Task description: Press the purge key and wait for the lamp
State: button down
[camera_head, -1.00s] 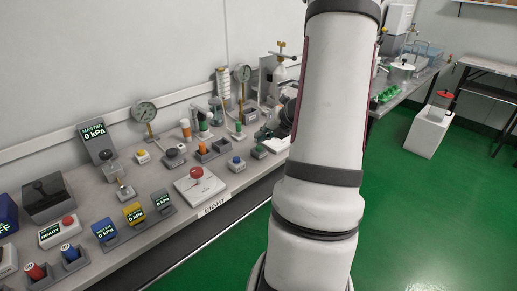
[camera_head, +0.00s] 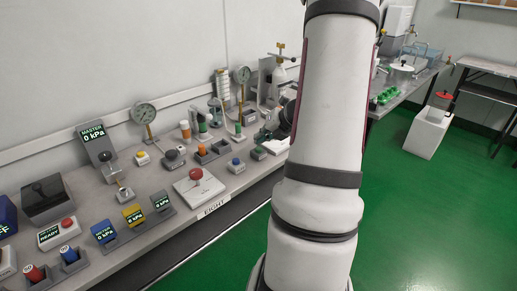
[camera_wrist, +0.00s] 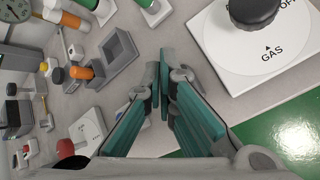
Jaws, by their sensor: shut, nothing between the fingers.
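No key in view carries a readable purge label. Button boxes stand on the bench in the head view: one with a yellow button (camera_head: 141,157), one with a blue button (camera_head: 236,163), and a green-topped one (camera_head: 258,153). A large red button (camera_head: 196,174) sits on a white plate. A white box reading READY (camera_head: 58,235) has a red button. I cannot pick out a lit lamp. My gripper (camera_wrist: 162,78) is shut and empty, its teal fingers together above the bench. In the head view my arm largely hides it.
In the wrist view a white GAS plate with a black knob (camera_wrist: 253,10) lies right of my fingers, and a grey open holder (camera_wrist: 108,58) lies left. Gauges (camera_head: 144,113), bottles and small testers crowd the bench's back.

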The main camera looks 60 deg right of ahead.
jog(key=shift+f, duration=0.4)
jog(key=shift+f+b, duration=0.5)
jog(key=shift+b, duration=0.1)
dwell(0.7)
jog(key=shift+r, duration=0.1)
jog(key=shift+r+p, duration=0.85)
jog(key=shift+p, duration=0.05)
notch_tip(320, 180, up, 5)
jog(key=p, duration=0.5)
dwell(0.8)
